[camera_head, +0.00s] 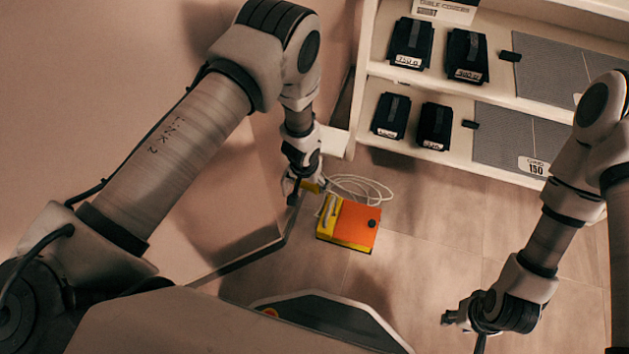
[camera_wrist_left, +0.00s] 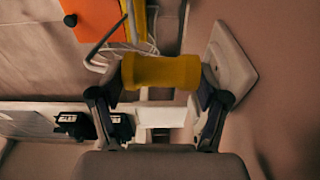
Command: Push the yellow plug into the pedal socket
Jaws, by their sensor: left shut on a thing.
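My left gripper (camera_head: 300,185) is shut on the yellow plug (camera_wrist_left: 160,71), which lies crosswise between the two fingertips in the left wrist view. Only a small yellow part of the plug shows in the head view (camera_head: 311,187). The orange and yellow pedal (camera_head: 357,226) stands on the floor, just below and right of the left gripper. It also shows at the top left of the left wrist view (camera_wrist_left: 91,18). I cannot make out the pedal's socket. My right gripper (camera_head: 458,318) hangs at the lower right, away from the pedal; its fingers are too small to judge.
White cable loops (camera_head: 362,186) lie on the floor behind the pedal. A white shelf (camera_head: 455,165) at the back right holds several black packs (camera_head: 391,115) and grey panels. A pale wall plate (camera_wrist_left: 232,58) is right of the plug. Floor right of the pedal is clear.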

